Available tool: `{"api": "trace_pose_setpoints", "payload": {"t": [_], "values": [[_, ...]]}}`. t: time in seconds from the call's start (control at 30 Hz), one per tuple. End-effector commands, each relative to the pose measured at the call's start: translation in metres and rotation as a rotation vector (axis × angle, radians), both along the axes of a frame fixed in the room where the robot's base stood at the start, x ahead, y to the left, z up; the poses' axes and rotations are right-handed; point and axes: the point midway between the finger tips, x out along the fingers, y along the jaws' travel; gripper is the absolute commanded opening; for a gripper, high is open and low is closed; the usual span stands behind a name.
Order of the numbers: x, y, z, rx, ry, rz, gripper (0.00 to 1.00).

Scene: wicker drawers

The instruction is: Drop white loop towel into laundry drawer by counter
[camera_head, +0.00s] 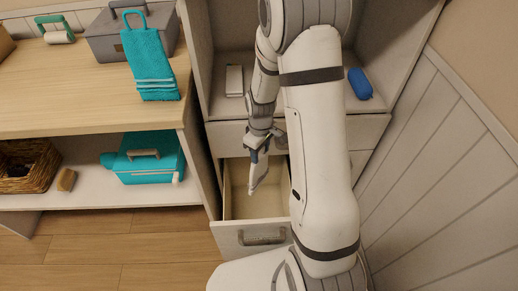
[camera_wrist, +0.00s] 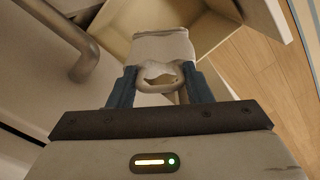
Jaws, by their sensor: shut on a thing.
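My gripper (camera_head: 259,150) is shut on the white loop towel (camera_head: 259,173), which hangs down from the fingers. In the wrist view the towel (camera_wrist: 161,47) shows its loop between the two blue fingers of my gripper (camera_wrist: 158,78). The laundry drawer (camera_head: 244,233) is pulled open below, and its pale inside shows. The towel hangs over the drawer opening in the head view; its exact height above the drawer floor is hard to tell. The drawer also shows in the wrist view (camera_wrist: 215,35), behind the towel. My arm hides the drawer's right side.
A teal towel (camera_head: 150,62) lies over a grey box (camera_head: 104,40) on the wooden counter (camera_head: 60,100) at left. A teal box (camera_head: 150,168) and a wicker basket (camera_head: 25,172) stand on the shelf below. A white item (camera_head: 234,80) and a blue item (camera_head: 360,84) lie above the drawers.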

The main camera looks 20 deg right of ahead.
Motion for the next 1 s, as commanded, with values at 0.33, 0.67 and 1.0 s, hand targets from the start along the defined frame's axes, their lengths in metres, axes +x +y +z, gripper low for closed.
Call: {"api": "trace_pose_setpoints", "payload": {"t": [0.33, 0.67, 1.0], "values": [[0.000, 0.000, -0.002, 0.000, 0.000, -0.001, 0.50], [0.000, -0.001, -0.002, 0.000, 0.000, -0.001, 0.71], [0.001, -0.001, 0.020, 0.000, -0.004, -0.001, 0.71]]}}
